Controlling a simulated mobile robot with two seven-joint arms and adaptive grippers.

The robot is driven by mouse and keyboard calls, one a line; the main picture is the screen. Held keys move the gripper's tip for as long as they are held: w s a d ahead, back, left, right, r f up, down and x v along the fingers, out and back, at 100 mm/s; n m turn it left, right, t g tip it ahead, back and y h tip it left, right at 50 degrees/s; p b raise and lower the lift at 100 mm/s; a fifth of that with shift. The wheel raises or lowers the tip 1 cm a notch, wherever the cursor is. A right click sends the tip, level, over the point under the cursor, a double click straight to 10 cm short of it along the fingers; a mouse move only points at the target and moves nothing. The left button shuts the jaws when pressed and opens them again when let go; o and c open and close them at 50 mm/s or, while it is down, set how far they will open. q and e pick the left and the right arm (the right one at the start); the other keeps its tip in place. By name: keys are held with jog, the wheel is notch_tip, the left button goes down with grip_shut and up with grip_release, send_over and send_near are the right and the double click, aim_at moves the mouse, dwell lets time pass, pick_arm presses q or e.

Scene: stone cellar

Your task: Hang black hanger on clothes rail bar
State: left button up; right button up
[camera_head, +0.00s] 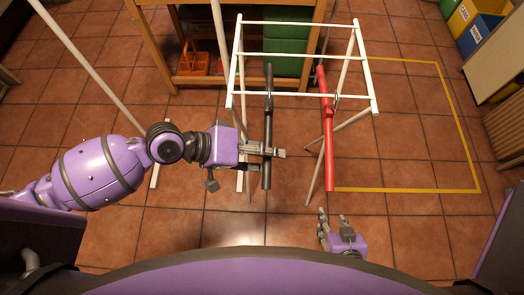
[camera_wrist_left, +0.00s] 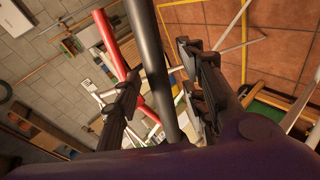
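The black hanger (camera_head: 267,172) is seen nearly edge-on as a dark bar crossing the front bar of the white clothes rail (camera_head: 300,96). Its middle lies at the front bar, but I cannot tell whether its hook rests on it. My left gripper (camera_head: 266,150) is at the hanger's near half, one finger on each side. In the left wrist view the black hanger (camera_wrist_left: 152,65) passes between the two spread fingers (camera_wrist_left: 160,105), with a gap on the left side. My right gripper (camera_head: 334,226) is low in front, empty, with its fingers apart.
A red hanger (camera_head: 328,145) hangs at the same front bar, right of the black one. Yellow floor lines (camera_head: 400,190) mark an area on the right.

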aim_at(266, 176)
jog(key=shift+f, duration=0.1)
pick_arm(q)
grip_shut()
jog(key=shift+r, duration=0.25)
jog(key=shift+s+r+p, duration=0.1)
jog(key=shift+r+p, duration=0.25)
pick_arm(e)
jog(key=shift+w+r, duration=0.6)
jog(key=shift+r, duration=0.2)
pick_arm(q)
jog(key=shift+s+r+p, duration=0.1)
jog(key=shift+r+p, duration=0.2)
jog(key=shift+r, duration=0.15)
pick_arm(e)
jog(key=shift+w+d+r, duration=0.1)
jog(key=shift+w+r, duration=0.15)
jog(key=shift+r, duration=0.15)
jog(key=shift+w+t, duration=0.1)
jog(key=shift+t, duration=0.2)
pick_arm(q)
jog(key=shift+s, duration=0.5)
jog(key=shift+s+p, duration=0.7)
jog(key=shift+s, duration=1.3)
pick_arm(e)
jog(key=shift+t, duration=0.3)
jog(key=shift+w+r, duration=0.65)
jog(key=shift+r, duration=0.15)
jog(key=shift+w+r, duration=0.6)
jog(key=shift+r, duration=0.2)
